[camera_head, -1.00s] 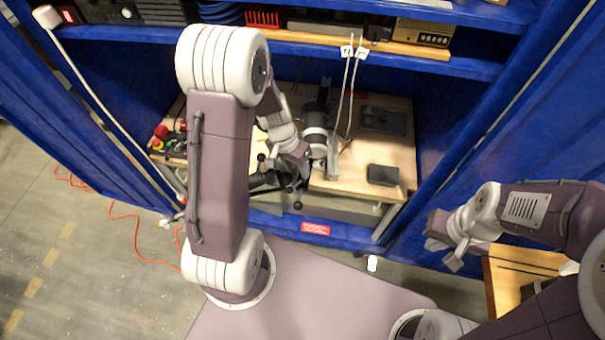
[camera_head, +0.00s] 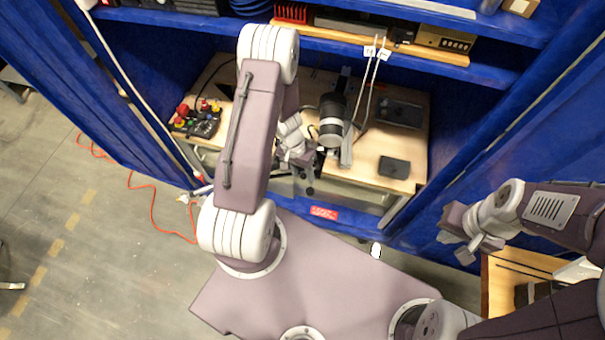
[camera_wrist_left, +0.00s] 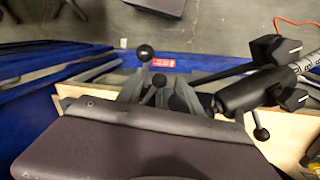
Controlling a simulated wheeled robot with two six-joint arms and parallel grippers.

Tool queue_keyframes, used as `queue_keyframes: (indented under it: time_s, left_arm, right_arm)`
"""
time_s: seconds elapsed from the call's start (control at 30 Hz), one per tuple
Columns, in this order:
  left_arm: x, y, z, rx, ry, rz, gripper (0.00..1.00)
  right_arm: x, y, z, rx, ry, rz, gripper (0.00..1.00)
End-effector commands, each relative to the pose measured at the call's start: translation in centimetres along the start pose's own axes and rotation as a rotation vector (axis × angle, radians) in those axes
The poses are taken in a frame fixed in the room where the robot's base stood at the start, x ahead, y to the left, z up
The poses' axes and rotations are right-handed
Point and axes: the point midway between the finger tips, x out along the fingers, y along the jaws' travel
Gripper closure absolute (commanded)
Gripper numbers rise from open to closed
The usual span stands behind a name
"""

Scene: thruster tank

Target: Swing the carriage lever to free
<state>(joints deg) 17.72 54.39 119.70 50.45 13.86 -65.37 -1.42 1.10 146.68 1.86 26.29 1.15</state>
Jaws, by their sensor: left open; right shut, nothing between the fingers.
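I cannot tell which is the carriage lever. My left gripper (camera_head: 302,164) is open beside the black cylindrical unit (camera_head: 332,115), near that knob. Its grey fingers (camera_wrist_left: 158,92) appear around the second knob; contact is unclear. My right gripper (camera_head: 468,252) is shut and empty, well to the right.
The wooden bench (camera_head: 365,172) sits inside a blue frame. A red-and-yellow button box (camera_head: 197,120) is at its left, a dark box (camera_head: 394,167) at its right. Two thin upright rods (camera_head: 369,85) rise behind the cylinder. A shelf (camera_head: 400,45) crosses above.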

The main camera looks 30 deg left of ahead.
Motion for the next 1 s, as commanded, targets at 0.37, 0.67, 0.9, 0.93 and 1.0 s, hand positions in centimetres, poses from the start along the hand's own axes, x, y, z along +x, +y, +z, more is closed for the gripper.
queue_keyframes:
  time_s: [0.37, 0.67, 0.9, 0.93, 1.0]
  left_arm:
    - [0.17, 0.01, -0.03, 0.0, 0.001, 0.0, 0.88]
    - [0.16, 0.01, -0.02, 0.0, 0.001, 0.0, 1.0]
    - [0.15, 0.01, -0.02, 0.0, 0.001, 0.0, 1.0]
    - [0.15, 0.01, -0.03, 0.0, 0.001, 0.0, 1.0]
    - [0.15, 0.01, -0.02, 0.0, 0.001, 0.0, 1.0]
  right_arm:
    - [0.02, 0.0, -0.01, 0.0, 0.0, 0.0, 1.0]
    - [0.02, 0.0, -0.01, 0.0, 0.0, 0.0, 1.0]
    - [0.02, 0.0, 0.0, 0.0, 0.0, 0.0, 1.0]
    - [0.02, 0.0, 0.0, 0.0, 0.0, 0.0, 1.0]
    - [0.02, 0.0, 0.0, 0.0, 0.0, 0.0, 1.0]
